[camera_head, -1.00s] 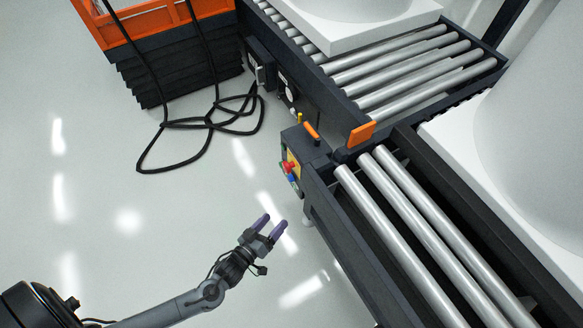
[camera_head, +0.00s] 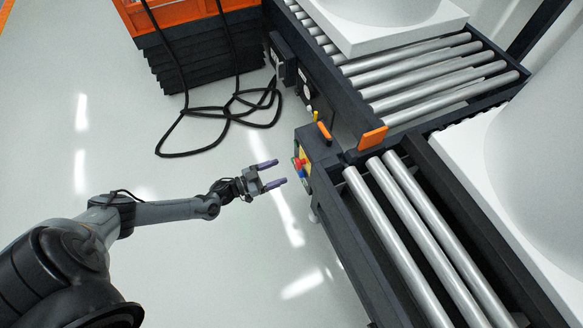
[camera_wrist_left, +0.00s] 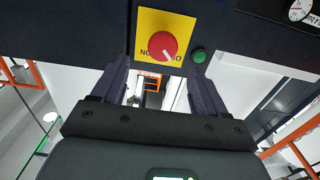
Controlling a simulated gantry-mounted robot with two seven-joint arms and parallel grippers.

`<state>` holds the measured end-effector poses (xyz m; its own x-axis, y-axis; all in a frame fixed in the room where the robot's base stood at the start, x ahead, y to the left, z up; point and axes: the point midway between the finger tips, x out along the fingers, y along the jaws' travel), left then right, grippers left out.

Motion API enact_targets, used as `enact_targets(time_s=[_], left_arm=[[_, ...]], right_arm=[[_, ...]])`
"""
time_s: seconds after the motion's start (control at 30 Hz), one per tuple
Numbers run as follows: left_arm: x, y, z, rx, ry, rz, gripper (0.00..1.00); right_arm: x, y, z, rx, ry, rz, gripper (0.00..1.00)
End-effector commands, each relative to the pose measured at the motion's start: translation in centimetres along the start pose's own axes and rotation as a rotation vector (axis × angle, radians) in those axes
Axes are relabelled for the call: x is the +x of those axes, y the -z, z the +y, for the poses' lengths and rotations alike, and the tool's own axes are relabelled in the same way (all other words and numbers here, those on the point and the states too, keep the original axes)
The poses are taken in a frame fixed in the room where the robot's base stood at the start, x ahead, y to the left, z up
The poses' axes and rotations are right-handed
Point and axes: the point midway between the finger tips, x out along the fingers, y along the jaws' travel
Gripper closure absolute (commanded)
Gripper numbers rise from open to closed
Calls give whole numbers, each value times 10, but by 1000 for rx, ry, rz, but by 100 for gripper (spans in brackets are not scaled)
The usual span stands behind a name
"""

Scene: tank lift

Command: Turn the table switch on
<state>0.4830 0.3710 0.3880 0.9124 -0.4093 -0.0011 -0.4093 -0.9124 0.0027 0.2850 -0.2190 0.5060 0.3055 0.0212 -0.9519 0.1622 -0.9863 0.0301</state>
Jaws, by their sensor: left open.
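The table switch (camera_wrist_left: 163,46) is a round red knob with a light pointer mark on a yellow plate (camera_wrist_left: 150,20), partly lettered. In the head view the red switch (camera_head: 298,163) is small, on the side of the dark control box (camera_head: 318,146) at the conveyor table's corner. A green button (camera_wrist_left: 198,56) is right of the plate in the left wrist view. My left gripper (camera_head: 274,174) is open and empty, its purple fingers pointing at the panel with a gap left. In the left wrist view the fingers (camera_wrist_left: 160,82) are below and either side of the knob.
The roller table (camera_head: 400,240) is to the right, with a second roller conveyor (camera_head: 420,75) behind it holding a white tank base. An orange lever (camera_head: 372,138) stands at the corner. Black cables (camera_head: 215,112) loop on the floor by an orange-topped lift (camera_head: 190,15).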

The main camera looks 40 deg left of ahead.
Motion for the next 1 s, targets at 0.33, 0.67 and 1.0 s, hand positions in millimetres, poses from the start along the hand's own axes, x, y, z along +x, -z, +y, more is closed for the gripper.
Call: enact_targets(time_s=[0.33,0.67,1.0], left_arm=[[50,-2,0,2,0,2,27],[63,0,0,1,1,0,27],[62,0,0,1,1,0,51]], right_arm=[[24,-9,2,-9,-7,-3,57],[28,-10,1,-9,-7,-3,57],[27,-9,0,-3,-2,-2,57]])
